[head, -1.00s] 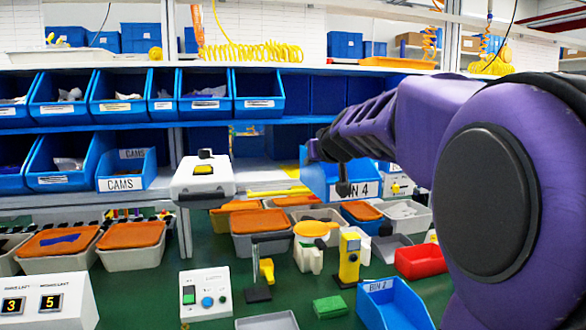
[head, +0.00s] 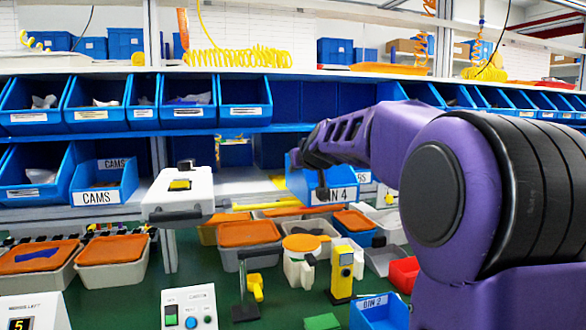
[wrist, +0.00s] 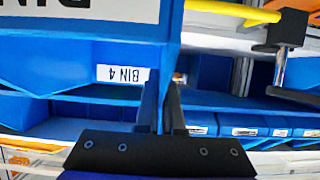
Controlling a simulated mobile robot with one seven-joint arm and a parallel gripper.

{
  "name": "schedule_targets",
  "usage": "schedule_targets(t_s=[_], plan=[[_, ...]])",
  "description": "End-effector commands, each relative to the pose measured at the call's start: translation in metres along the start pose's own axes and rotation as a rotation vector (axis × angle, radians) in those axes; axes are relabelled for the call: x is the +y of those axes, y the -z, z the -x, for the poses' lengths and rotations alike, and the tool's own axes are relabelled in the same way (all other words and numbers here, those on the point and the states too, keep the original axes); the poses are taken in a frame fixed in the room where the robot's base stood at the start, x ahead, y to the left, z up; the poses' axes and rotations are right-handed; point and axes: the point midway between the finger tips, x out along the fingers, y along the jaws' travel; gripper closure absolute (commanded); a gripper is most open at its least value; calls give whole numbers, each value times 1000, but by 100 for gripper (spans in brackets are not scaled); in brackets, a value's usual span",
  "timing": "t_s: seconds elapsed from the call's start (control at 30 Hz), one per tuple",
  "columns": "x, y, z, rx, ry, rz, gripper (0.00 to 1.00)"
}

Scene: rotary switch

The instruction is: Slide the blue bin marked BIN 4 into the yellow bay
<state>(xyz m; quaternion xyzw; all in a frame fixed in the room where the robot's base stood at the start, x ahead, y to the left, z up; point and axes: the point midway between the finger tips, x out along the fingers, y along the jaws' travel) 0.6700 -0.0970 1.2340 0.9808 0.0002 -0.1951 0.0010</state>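The blue bin marked BIN 4 (head: 307,180) is at shelf level in the middle of the head view. Its white label also shows in the wrist view (wrist: 123,74). Yellow edging (head: 270,203) marks the shelf left of the bin, and a yellow bar (wrist: 235,11) shows in the wrist view. The bay's inside is mostly hidden behind bin and arm.
A white box-shaped device (head: 178,196) stands left of the bin, beside the CAMS bin (head: 103,181). Orange-topped tubs (head: 249,235) and a yellow device (head: 342,270) stand below. Another blue bin (head: 378,314) is at the front. Rows of blue bins (head: 245,112) line the shelf above.

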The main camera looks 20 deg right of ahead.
Motion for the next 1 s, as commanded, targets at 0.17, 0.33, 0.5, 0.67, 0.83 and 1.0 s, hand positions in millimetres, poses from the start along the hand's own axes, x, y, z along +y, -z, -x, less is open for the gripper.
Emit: schedule_targets(t_s=[0.17,0.33,0.5,0.67,0.83,1.0], plan=[[-1,7,-22,1,3,1,100],[-1,15,-41,2,1,1,100],[-1,26,-57,-1,1,0,100],[-1,34,-74,-2,1,0,100],[0,40,-91,-2,1,0,100],[0,47,-108,-1,1,-1,100]])
